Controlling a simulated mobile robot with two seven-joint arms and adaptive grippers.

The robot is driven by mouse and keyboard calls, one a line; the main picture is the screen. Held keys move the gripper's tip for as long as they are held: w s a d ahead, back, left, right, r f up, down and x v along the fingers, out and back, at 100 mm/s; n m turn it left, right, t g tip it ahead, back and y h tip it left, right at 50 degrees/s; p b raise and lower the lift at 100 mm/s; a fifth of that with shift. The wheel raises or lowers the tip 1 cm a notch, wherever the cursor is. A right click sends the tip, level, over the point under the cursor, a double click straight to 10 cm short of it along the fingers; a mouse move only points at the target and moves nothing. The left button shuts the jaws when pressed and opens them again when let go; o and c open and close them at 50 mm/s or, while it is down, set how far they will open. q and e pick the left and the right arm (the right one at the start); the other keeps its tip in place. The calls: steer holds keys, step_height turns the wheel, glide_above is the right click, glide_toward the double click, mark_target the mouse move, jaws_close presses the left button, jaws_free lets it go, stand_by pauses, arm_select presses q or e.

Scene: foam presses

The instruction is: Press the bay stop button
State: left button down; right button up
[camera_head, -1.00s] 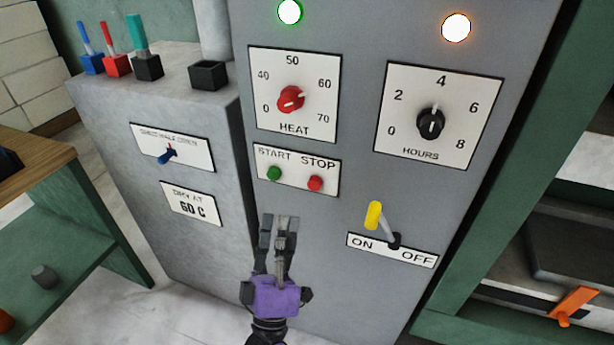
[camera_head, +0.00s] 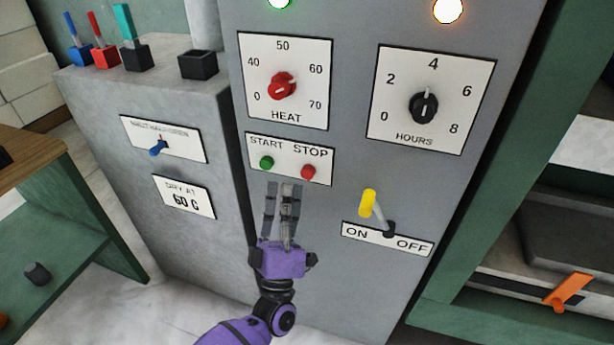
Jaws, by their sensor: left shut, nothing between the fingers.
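The red stop button (camera_head: 308,172) sits under the word STOP on a white plate (camera_head: 290,153) on the grey cabinet front. The green start button (camera_head: 267,162) is to its left on the same plate. My left gripper (camera_head: 284,186) is purple with dark fingers pointing up. It is shut and empty. Its fingertips are just below the plate, between the two buttons and a little left of the red one. I cannot tell whether they touch the panel. My right gripper is not in view.
Above are a red HEAT knob (camera_head: 282,87) and a black HOURS knob (camera_head: 424,107). A yellow-tipped ON/OFF lever (camera_head: 368,203) stands right of my gripper. A grey box with a blue switch (camera_head: 158,148) is at left. An orange handle (camera_head: 568,292) is at lower right.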

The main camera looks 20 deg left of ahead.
mark_target(308, 172)
arm_select(q)
steer(key=shift+w+b, duration=0.35)
steer(key=shift+w, duration=0.85)
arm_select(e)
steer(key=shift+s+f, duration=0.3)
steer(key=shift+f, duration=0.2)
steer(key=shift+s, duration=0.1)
arm_select(q)
steer(key=shift+w, duration=0.15)
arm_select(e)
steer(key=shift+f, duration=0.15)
arm_select(q)
steer(key=shift+w, duration=0.25)
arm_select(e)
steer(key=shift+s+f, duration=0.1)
arm_select(q)
steer(key=shift+w+b, duration=0.45)
steer(key=shift+w, duration=0.1)
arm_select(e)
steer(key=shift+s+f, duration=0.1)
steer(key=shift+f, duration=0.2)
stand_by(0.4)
arm_select(q)
steer(key=shift+s+p, duration=0.3)
steer(key=shift+s, duration=0.7)
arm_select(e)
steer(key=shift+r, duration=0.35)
